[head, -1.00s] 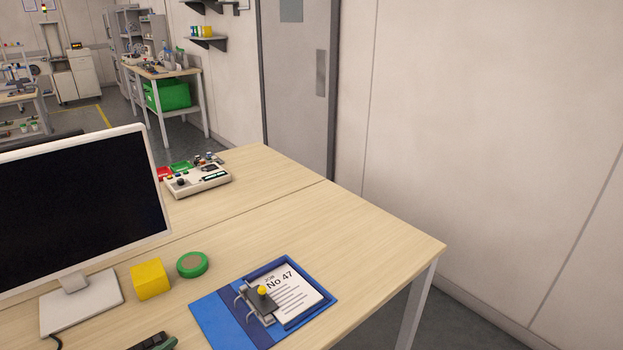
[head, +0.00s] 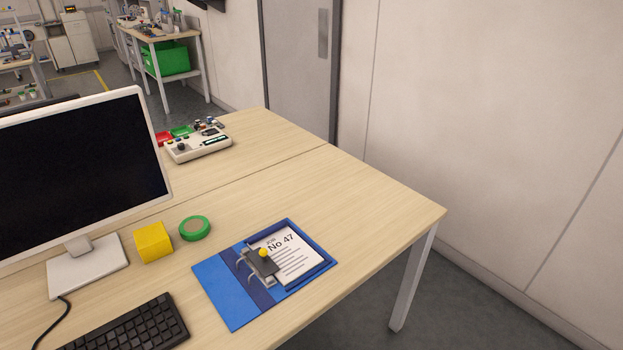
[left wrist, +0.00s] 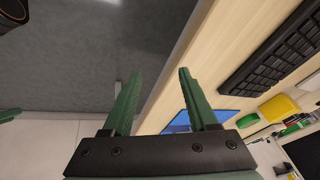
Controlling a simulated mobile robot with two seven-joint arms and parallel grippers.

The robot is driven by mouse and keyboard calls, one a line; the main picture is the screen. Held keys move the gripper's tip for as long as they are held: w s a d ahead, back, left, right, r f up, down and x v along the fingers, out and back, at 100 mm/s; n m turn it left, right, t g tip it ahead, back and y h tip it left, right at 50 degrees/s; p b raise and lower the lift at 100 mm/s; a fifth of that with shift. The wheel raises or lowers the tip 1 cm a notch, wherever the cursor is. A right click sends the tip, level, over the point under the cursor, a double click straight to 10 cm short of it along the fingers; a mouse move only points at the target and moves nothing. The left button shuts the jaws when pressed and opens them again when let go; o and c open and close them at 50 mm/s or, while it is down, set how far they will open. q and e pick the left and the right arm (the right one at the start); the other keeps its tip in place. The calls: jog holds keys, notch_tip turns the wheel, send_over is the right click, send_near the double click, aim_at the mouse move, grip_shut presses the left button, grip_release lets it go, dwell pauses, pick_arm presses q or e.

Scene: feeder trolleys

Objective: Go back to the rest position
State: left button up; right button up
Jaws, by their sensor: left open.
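My left gripper (left wrist: 155,85) shows in the left wrist view with its two green fingers spread apart and nothing between them. It is near the front edge of the desk (left wrist: 205,65), with grey floor beyond one finger. Neither gripper shows in the head view. A blue binder (head: 226,293) lies open on the desk in the head view, with a sheet marked "No 47" and a clip with a yellow knob on it. Part of the binder shows behind the fingers in the left wrist view (left wrist: 225,116).
A monitor (head: 75,175), a black keyboard (head: 135,328), a yellow block (head: 153,242) and a green tape roll (head: 194,228) stand on the desk. A control box (head: 198,146) is farther back. The desk's right part is clear; a wall stands beyond.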

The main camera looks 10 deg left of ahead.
pick_arm(q)
jog(key=w+d+f+n+t+h+p, duration=0.1)
jog(key=w+d+f+t+h+p, duration=0.1)
jog(key=d+f+t+h+p, duration=0.1)
jog(key=shift+w+d+f+t+p, duration=0.35)
jog(key=shift+d+f+t+p, duration=0.5)
jog(key=shift+d+f, duration=1)
